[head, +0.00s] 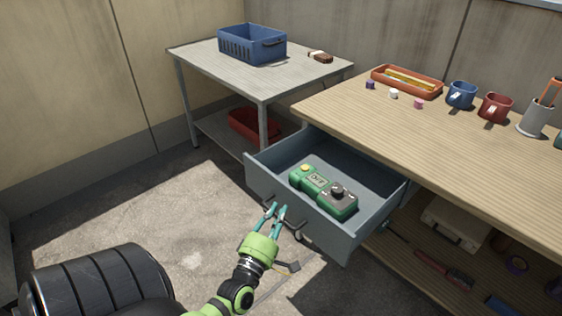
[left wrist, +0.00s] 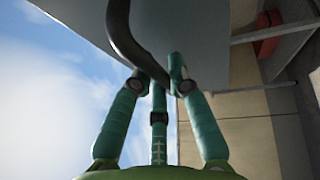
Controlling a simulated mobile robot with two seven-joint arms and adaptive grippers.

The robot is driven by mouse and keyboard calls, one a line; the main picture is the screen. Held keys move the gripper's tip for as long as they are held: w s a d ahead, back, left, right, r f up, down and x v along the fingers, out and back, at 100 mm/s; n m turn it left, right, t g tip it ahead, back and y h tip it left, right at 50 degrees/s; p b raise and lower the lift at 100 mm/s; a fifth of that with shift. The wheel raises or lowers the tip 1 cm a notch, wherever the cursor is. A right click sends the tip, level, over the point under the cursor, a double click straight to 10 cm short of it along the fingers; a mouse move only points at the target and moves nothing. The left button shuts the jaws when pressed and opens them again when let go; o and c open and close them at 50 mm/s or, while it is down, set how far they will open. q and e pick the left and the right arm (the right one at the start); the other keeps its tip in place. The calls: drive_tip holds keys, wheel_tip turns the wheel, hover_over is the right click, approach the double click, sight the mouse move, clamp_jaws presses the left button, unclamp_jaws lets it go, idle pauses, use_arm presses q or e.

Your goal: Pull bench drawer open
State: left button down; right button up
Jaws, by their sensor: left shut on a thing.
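The bench drawer (head: 334,232) is a grey-blue box that stands well out from under the wooden bench top. A green meter with a black dial (head: 324,190) lies inside it. My left gripper (head: 275,209), with green fingers, is at the drawer's front. In the left wrist view the fingertips (left wrist: 155,78) are closed around the dark curved drawer handle (left wrist: 128,40). The handle is partly hidden by the fingers in the head view. My right gripper is not in view.
The bench top (head: 440,130) holds an orange tray (head: 407,82), mugs, small blocks and a grey cup. A side table (head: 215,62) carries a blue crate (head: 250,46), with a red bin (head: 250,123) below. Tools lie under the bench. Floor left of the drawer is clear.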

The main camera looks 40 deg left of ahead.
use_arm(q)
drive_tip(key=shift+s, duration=0.1)
drive_tip(key=c, duration=1.2)
unclamp_jaws()
drive_tip(key=shift+o, duration=0.2)
drive_tip(key=shift+s, duration=0.1)
drive_tip(key=v, duration=1.1)
drive_tip(key=shift+s+d+f, duration=0.15)
drive_tip(key=shift+s+d, duration=0.05)
drive_tip(key=shift+s, duration=0.15)
